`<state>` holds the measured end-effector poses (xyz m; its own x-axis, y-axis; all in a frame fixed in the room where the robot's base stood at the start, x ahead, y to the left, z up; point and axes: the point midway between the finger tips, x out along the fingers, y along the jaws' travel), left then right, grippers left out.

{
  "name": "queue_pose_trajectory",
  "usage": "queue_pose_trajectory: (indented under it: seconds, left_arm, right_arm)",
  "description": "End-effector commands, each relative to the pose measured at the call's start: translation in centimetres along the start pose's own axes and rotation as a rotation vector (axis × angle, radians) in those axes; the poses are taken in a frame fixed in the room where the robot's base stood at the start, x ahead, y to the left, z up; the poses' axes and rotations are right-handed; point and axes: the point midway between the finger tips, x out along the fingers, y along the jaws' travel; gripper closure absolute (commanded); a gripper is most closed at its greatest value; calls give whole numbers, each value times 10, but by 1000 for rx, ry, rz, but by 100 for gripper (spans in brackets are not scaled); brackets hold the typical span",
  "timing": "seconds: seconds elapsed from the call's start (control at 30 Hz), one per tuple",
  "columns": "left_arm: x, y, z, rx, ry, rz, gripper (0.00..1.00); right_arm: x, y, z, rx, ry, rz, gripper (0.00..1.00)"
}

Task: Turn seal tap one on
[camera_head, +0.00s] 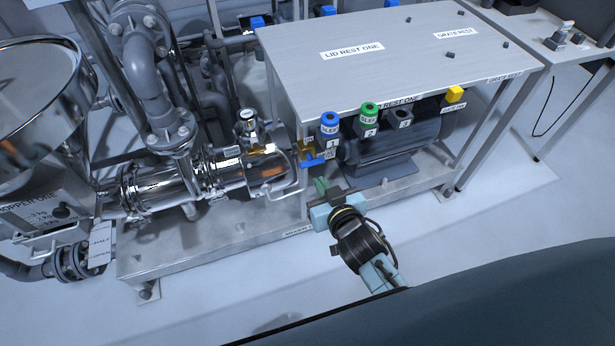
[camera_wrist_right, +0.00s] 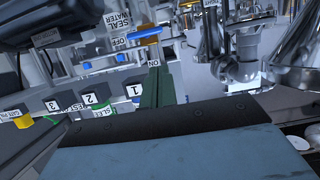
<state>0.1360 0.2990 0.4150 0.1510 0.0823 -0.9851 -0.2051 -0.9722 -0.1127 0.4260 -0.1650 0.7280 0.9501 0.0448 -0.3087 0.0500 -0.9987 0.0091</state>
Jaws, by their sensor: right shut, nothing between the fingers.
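The seal tap has a blue lever (camera_head: 313,162) on a brass body (camera_head: 306,147), at the front of the skid between the shiny pump and the blue sleeve labelled 1. In the right wrist view the blue lever (camera_wrist_right: 146,33) lies beside the OFF label (camera_wrist_right: 122,40), under a SEAL WATER plate. The ON label (camera_wrist_right: 153,63) is nearer the fingertips. My right gripper (camera_head: 322,187) is shut and empty, just in front of and below the lever, apart from it in the head view. Its green fingers (camera_wrist_right: 158,87) also show in the wrist view. My left gripper is not in view.
The numbered sleeves, blue (camera_head: 329,122) and green (camera_head: 369,112), hang along the front of the steel table (camera_head: 400,50). A metal handle (camera_head: 284,187) on the pump end stands left of my right gripper. A dark motor (camera_head: 385,150) is to the right. The floor in front is clear.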

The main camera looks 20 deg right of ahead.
Motion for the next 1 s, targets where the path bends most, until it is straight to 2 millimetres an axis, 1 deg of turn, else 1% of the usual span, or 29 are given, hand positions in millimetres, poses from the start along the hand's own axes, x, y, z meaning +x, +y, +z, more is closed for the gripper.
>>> queue_pose_trajectory:
  seconds: [0.03,0.1,0.2,0.47,0.57,0.67,0.83,1.0]
  left_arm:
    - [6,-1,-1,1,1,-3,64]
    - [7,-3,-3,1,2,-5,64]
    - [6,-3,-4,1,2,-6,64]
    - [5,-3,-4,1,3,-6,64]
    - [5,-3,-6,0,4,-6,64]
    - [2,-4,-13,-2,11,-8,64]
    - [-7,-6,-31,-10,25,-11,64]
    - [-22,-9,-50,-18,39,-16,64]
  right_arm:
    - [1,1,-8,7,32,6,100]
    - [0,2,-18,11,58,11,100]
    - [-1,3,-25,14,71,14,100]
    - [-1,3,-25,13,70,13,100]
    - [3,3,-25,13,70,13,100]
    - [13,3,-26,13,72,13,100]
    - [43,4,-27,12,72,13,100]
    - [73,4,-29,11,72,13,100]
